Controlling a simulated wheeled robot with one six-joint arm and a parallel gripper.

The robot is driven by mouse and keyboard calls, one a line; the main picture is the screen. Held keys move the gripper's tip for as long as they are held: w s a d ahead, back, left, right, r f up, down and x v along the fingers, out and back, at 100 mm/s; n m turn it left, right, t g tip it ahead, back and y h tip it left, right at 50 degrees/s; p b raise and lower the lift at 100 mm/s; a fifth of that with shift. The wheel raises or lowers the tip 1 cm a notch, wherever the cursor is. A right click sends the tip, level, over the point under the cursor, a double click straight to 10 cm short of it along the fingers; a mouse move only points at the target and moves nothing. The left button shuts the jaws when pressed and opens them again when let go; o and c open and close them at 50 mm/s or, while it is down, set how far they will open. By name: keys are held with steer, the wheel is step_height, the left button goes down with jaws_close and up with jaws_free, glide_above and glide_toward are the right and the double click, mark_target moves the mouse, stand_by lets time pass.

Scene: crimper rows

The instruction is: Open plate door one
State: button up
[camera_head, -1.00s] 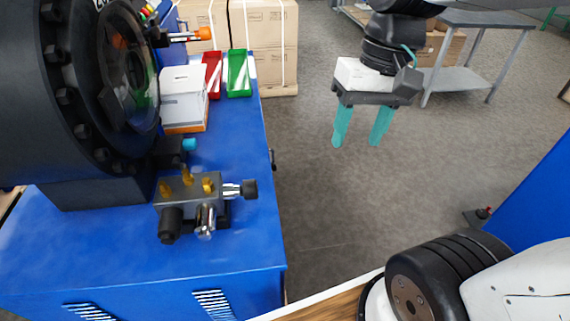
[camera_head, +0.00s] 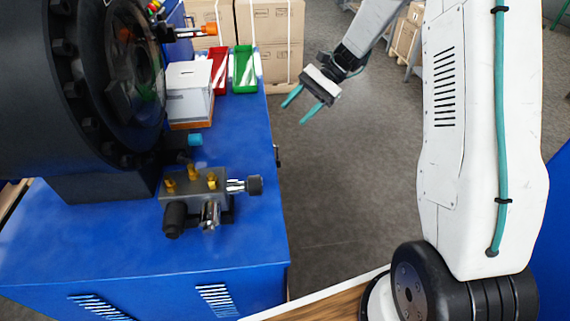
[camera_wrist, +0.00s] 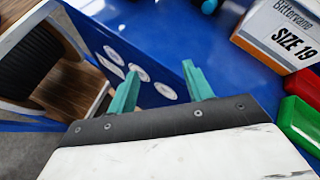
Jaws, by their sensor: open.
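A blue cabinet (camera_head: 130,250) stands under the crimper at the left, and a small dark knob or handle (camera_head: 277,156) sticks out of its right side. I cannot tell for sure where plate door one's edges are. My gripper (camera_head: 300,105) is open and empty, with teal fingers, right of the cabinet and apart from the handle in the head view. In the wrist view the fingers (camera_wrist: 160,70) point toward the blue side face.
The dark round crimper head (camera_head: 100,90) and a valve block (camera_head: 195,188) stand on the cabinet. A white box (camera_head: 188,95), a red bin (camera_head: 219,70) and a green bin (camera_head: 244,70) sit behind. Cartons (camera_head: 270,40) stand at the back. Grey floor right of the cabinet is clear.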

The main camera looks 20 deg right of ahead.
steer(key=w+d+f+m+t+y, duration=0.2)
steer(key=w+f+m, duration=0.1)
steer(key=f, duration=0.7)
steer(key=w+d+f+m+t+y, duration=0.2)
steer(key=w+d+f+m+t, duration=0.15)
steer(key=f, duration=0.75)
steer(key=w+d+f+m+t+y, duration=0.1)
steer(key=w+d+f+m+y, duration=0.2)
steer(key=f, duration=0.7)
steer(key=w+a, duration=0.1)
steer(key=a, duration=0.8)
steer(key=shift+m, duration=0.35)
steer(key=shift+c, duration=0.3)
steer(key=shift+d, duration=0.15)
jaws_close()
